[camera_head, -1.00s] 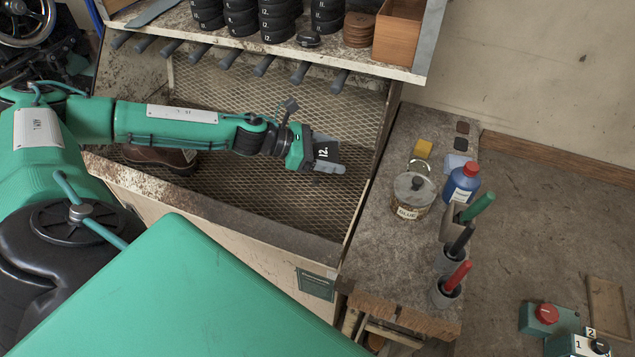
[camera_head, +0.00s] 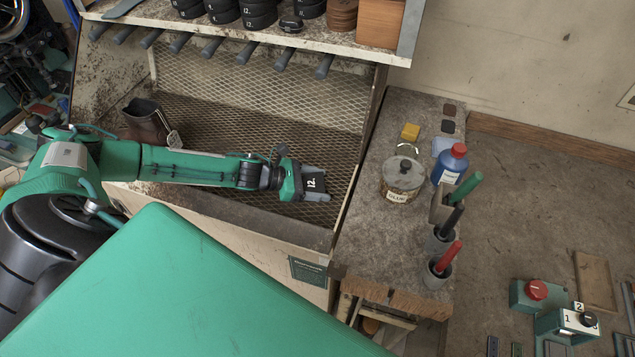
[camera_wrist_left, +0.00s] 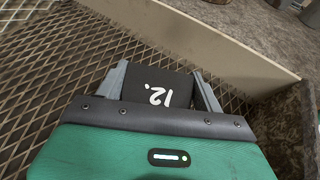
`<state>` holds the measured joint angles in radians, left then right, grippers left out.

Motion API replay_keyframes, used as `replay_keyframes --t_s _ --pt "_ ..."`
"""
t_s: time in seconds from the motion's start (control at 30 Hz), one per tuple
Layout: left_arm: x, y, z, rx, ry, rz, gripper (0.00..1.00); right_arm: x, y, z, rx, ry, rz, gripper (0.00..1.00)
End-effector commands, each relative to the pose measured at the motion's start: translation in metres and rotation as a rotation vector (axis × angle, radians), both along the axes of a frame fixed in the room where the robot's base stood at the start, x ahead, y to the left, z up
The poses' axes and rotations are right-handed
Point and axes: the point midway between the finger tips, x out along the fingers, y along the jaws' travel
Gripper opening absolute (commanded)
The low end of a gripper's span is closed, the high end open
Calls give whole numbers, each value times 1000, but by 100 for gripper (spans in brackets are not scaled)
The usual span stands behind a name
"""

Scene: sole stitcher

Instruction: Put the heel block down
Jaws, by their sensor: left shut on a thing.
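The heel block (camera_head: 313,182) is black with a white "12." on it. My left gripper (camera_head: 316,190) is shut on it, over the front right part of the mesh-floored bay (camera_head: 230,150). I cannot tell whether the block touches the mesh. My right gripper is not in view.
A brown boot (camera_head: 147,122) stands at the bay's left. A shelf (camera_head: 345,42) with stacked black heel blocks (camera_head: 258,14) overhangs the back. The side bench (camera_head: 360,235) on the right holds a glue tin (camera_head: 402,180), a blue bottle (camera_head: 450,166) and tool cups (camera_head: 438,272).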

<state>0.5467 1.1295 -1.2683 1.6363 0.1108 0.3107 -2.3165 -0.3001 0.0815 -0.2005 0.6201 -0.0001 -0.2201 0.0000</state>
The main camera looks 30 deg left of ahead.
Motion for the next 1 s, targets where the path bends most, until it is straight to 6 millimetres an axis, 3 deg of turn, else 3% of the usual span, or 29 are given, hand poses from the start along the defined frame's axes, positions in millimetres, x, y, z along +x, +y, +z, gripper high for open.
replay_keyframes --t_s 0.4,0.43,0.53,0.93,1.0 --pt "0 0 -7 -1 -2 0 42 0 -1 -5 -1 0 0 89" --pt "0 0 -7 0 -1 0 70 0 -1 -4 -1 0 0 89" --pt "0 0 -6 0 -1 0 90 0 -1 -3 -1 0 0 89" --pt "0 0 0 0 -1 0 90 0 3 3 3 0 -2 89" --pt "-4 6 -2 2 -1 1 90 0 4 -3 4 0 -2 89"
